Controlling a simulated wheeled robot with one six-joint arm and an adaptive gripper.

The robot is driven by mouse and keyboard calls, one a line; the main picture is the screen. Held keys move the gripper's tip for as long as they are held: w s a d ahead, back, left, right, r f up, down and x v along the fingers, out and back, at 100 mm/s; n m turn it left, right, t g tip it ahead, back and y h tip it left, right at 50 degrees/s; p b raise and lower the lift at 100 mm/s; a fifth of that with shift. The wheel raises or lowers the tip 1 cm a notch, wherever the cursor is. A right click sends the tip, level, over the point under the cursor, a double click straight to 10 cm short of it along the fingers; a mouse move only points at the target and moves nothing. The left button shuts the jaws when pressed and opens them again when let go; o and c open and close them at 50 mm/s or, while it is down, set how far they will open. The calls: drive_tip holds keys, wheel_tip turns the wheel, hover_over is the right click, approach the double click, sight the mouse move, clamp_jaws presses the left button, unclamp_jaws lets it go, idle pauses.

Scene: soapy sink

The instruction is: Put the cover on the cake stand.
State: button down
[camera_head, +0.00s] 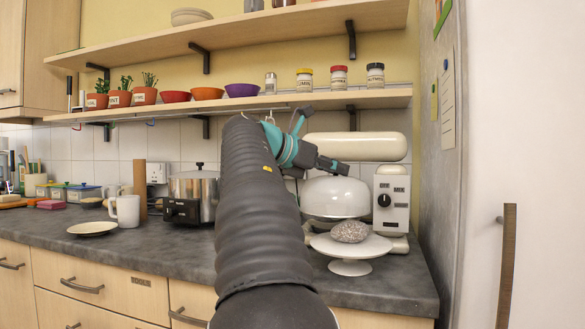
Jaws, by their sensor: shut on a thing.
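The white domed cover (335,198) hangs upright from my gripper (334,166), in front of the mixer. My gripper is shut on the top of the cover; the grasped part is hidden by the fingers. The white cake stand (350,268) stands on the counter near its front right end, below and slightly right of the cover. A grey speckled, stone-like lump (350,231) sits on the stand's plate. The cover's lower rim shows just above and behind the lump. How far apart they are in depth, I cannot tell.
A cream stand mixer (392,200) stands close behind the cover, its head (355,147) at the height of my gripper. A steel pot (194,192), a white mug (126,210) and a plate (92,228) are to the left. A shelf with jars (340,78) runs above.

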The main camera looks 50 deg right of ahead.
sight(349, 177)
drive_tip(key=s, duration=0.1)
drive_tip(key=s+d, duration=0.1)
drive_tip(key=s, duration=0.1)
drive_tip(key=shift+d+r, duration=0.1)
drive_tip(key=shift+r, duration=0.05)
drive_tip(key=shift+s+d+g, duration=0.15)
drive_tip(key=shift+s+g, duration=0.15)
wheel_tip(349, 177, down, 2)
drive_tip(key=shift+f+b, duration=1.45)
drive_tip(key=shift+f, duration=0.75)
drive_tip(key=shift+w+p, duration=0.1)
drive_tip(key=shift+p, duration=0.65)
drive_tip(key=shift+f+p, duration=0.2)
drive_tip(key=shift+p, duration=0.45)
idle(1.1)
drive_tip(key=shift+c, duration=2.3)
unclamp_jaws()
